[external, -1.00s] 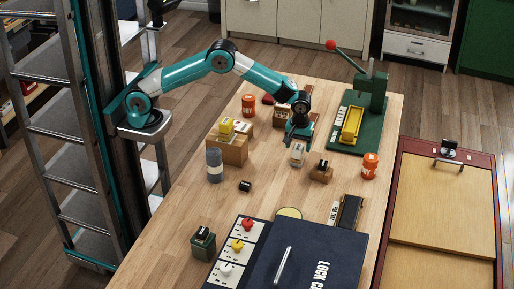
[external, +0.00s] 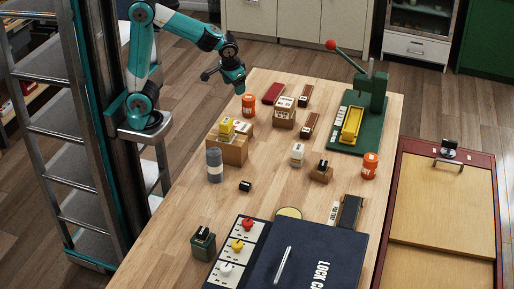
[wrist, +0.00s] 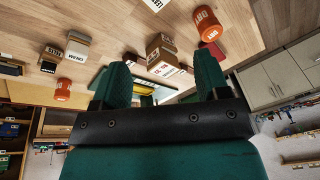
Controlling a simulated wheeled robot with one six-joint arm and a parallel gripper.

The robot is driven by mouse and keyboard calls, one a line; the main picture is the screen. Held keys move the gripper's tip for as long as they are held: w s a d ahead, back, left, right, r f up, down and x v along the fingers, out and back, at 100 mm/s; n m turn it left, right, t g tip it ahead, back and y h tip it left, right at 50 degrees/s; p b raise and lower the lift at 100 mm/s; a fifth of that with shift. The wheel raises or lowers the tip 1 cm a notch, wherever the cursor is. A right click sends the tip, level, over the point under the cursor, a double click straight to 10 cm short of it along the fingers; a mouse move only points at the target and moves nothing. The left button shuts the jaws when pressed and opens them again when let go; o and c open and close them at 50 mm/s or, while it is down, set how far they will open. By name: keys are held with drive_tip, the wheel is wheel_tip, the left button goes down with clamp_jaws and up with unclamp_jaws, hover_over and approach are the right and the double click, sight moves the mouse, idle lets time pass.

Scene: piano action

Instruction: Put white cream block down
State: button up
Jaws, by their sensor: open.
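The white cream block (external: 297,154) stands upright on the wooden table, near its middle. It also shows in the wrist view (wrist: 78,45), at the upper left with its label visible. My gripper (external: 240,90) is raised above the table's far left edge, well away from the block. In the wrist view my gripper (wrist: 163,76) has its two teal fingers spread wide with nothing held between them.
A small brown block with a black top (external: 321,174) stands just right of the cream block. Around are a grey bottle (external: 214,166), cardboard box (external: 228,151), orange cans (external: 370,165), a green press (external: 372,95) and a dark lock case (external: 310,258). Bare table lies left of the cream block.

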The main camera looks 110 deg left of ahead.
drive_tip(key=s+f+m+y, duration=0.1)
drive_tip(key=s+m, duration=0.2)
drive_tip(key=s, duration=1)
drive_tip(key=shift+s+a+m, duration=0.2)
drive_tip(key=shift+s+m, duration=0.1)
